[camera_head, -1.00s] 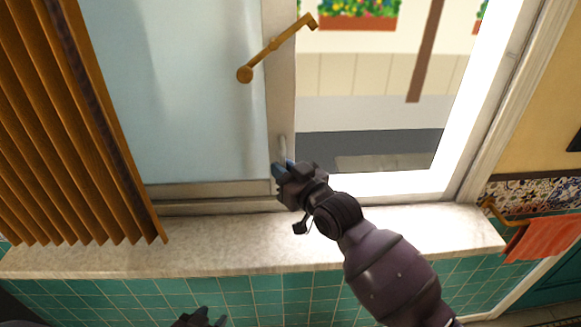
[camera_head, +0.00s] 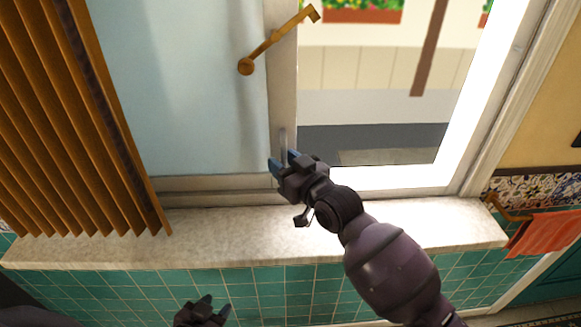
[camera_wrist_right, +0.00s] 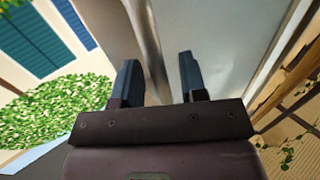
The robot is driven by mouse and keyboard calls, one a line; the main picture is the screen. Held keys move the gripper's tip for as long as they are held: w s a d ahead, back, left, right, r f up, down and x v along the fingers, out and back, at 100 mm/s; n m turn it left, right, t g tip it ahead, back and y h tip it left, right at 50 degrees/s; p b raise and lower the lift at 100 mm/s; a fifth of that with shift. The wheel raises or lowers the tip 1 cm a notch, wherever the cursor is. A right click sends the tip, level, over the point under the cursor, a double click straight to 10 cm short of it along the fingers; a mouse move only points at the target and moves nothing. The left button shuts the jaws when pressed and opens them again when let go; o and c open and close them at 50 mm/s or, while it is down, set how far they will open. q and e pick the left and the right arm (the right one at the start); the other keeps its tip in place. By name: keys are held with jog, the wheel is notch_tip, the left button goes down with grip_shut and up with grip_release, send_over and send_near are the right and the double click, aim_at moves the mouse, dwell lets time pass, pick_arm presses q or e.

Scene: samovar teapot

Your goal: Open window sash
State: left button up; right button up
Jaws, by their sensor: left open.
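The window sash (camera_head: 180,90) is a pale, frosted pane at the left of the head view. Its light upright frame edge (camera_head: 283,90) borders a clear view outdoors to the right. A slim grey upright handle (camera_head: 283,146) sits low on that edge. My right gripper (camera_head: 283,162) is at the handle, its blue fingers apart, one on each side of it. In the right wrist view, the fingers (camera_wrist_right: 160,80) are apart with a shiny grey upright strip (camera_wrist_right: 154,50) between them. Contact cannot be told. My left gripper (camera_head: 218,304) is open and empty below the sill.
A brass latch arm (camera_head: 275,42) sits higher on the frame. Brown slatted blinds (camera_head: 70,130) hang at the left. A pale stone sill (camera_head: 200,238) runs below the window, above green tiles (camera_head: 120,290). An orange towel (camera_head: 545,232) hangs at the right.

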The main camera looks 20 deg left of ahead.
jog(key=v, duration=1)
jog(key=shift+s+d+b, duration=0.3)
jog(key=shift+w, duration=0.1)
jog(key=w+d+m+t+h, duration=0.2)
jog(key=w+d+t+h, duration=0.15)
jog(key=d, duration=0.55)
jog(key=s+d+f+m+t+h, duration=0.2)
jog(key=d+f+m+h, duration=0.3)
jog(key=d+f, duration=0.65)
jog(key=s+d+f+m+g+h, duration=0.3)
jog(key=s+d+f+h, duration=0.3)
jog(key=s+d+f, duration=1)
jog(key=s+d, duration=0.1)
jog(key=s, duration=0.2)
jog(key=shift+s+g+h, duration=0.2)
jog(key=shift+g+h, duration=0.15)
